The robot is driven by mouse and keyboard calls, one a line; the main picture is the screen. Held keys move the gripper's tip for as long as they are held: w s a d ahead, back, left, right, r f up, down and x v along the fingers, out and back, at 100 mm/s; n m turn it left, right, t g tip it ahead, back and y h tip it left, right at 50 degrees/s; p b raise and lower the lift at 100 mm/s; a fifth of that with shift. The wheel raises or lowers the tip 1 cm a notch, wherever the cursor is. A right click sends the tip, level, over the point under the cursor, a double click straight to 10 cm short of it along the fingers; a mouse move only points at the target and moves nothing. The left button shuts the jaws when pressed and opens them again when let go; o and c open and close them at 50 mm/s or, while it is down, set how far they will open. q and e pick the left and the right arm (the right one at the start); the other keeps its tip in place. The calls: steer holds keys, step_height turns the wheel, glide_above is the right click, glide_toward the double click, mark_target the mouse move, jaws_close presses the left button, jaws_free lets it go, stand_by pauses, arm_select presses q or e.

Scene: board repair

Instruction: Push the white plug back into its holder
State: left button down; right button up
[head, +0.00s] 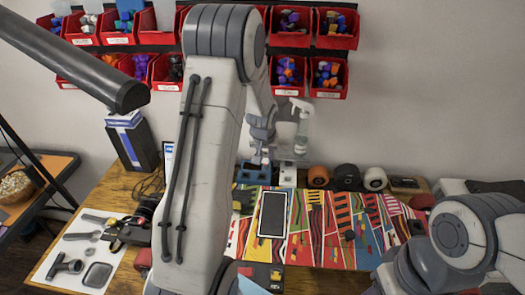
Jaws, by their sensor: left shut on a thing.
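My left arm rises through the middle of the head view, and its gripper (262,157) points down at the back of the workbench. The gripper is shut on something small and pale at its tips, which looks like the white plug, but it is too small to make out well. Directly below is a blue holder-like block (250,175) with a dark front. I cannot tell whether the plug is seated in it or just above it. My right arm shows at the lower right; its gripper is out of view.
A white spray bottle (301,127) stands just right of the left gripper. Several wheels (346,176) line the back edge. A colourful board (330,232) carries a phone-like device (272,213). Tools lie on a white mat (58,250) at left. Red bins (328,80) hang on the wall.

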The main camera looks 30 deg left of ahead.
arm_select(q)
steer(key=shift+s+a+f, duration=0.1)
steer(key=shift+a+f, duration=0.05)
steer(key=shift+a, duration=0.4)
step_height(320, 180, down, 4)
steer(key=b, duration=0.3)
steer(key=shift+b, duration=0.3)
steer(key=shift+f+b, duration=0.55)
steer(key=shift+f, duration=0.05)
steer(key=shift+s+f+b, duration=0.1)
steer(key=shift+f+b, duration=0.9)
steer(key=shift+b, duration=0.25)
stand_by(1.9)
steer(key=c, duration=0.6)
jaws_free()
steer(key=o, duration=0.3)
